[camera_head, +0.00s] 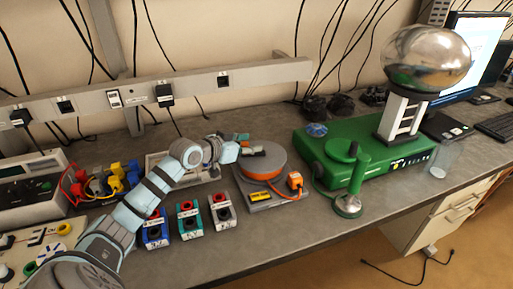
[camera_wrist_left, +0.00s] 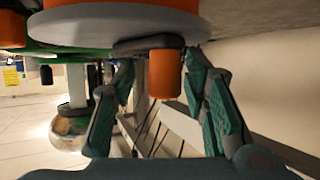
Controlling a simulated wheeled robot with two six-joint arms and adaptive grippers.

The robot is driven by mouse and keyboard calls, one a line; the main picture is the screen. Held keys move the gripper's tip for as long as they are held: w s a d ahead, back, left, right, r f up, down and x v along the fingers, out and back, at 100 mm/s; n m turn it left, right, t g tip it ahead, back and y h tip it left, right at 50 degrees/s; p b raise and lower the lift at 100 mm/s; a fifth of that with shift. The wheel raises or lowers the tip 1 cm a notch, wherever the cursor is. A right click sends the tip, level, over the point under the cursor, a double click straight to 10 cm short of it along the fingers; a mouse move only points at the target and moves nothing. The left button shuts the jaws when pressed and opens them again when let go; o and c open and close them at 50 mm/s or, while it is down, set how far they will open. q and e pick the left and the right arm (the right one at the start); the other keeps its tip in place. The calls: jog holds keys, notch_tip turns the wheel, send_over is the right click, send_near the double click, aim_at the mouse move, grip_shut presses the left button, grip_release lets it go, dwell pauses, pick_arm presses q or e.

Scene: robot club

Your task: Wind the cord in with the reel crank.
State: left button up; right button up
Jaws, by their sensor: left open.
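The cord reel (camera_head: 262,166) has a grey disc top and an orange band and stands on a grey base in the middle of the bench. Its disc also shows at the top of the left wrist view (camera_wrist_left: 130,25). In the left wrist view, the orange crank handle (camera_wrist_left: 165,74) stands between the open teal fingers (camera_wrist_left: 165,100), with visible gaps on the sides. An orange cord end (camera_head: 295,181) lies at the reel's right. My right gripper is not in view.
A green generator box (camera_head: 345,155) with a silver dome (camera_head: 424,58) stands right of the reel. A green-handled wand (camera_head: 352,190) stands before it. Blue, green and white terminal blocks (camera_head: 190,220) sit left of the reel. The front right bench is clear.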

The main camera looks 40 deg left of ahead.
pick_arm(q)
jog(key=shift+s+r, duration=0.1)
jog(key=shift+s+a+r, duration=0.2)
jog(key=shift+s, duration=0.25)
jog(key=shift+c, duration=0.4)
jog(key=c, duration=0.3)
jog(key=shift+a+f, duration=0.1)
grip_shut()
jog(key=m+h+b, duration=0.1)
jog(key=b, duration=0.1)
jog(key=w+m+h+b, duration=0.1)
jog(key=b, duration=0.1)
jog(key=a+m+h+b, duration=0.1)
jog(key=b, duration=0.2)
jog(key=shift+w+f+g+h, duration=0.35)
jog(key=shift+f+g+h, duration=0.05)
jog(key=shift+w+r+m+g+h, duration=0.15)
jog(key=shift+r+m+g+h, duration=0.15)
jog(key=shift+m+h, duration=0.25)
jog(key=shift+w+d+r+m+g+h, duration=0.1)
jog(key=shift+m+g+h, duration=0.2)
jog(key=shift+m+h, duration=0.2)
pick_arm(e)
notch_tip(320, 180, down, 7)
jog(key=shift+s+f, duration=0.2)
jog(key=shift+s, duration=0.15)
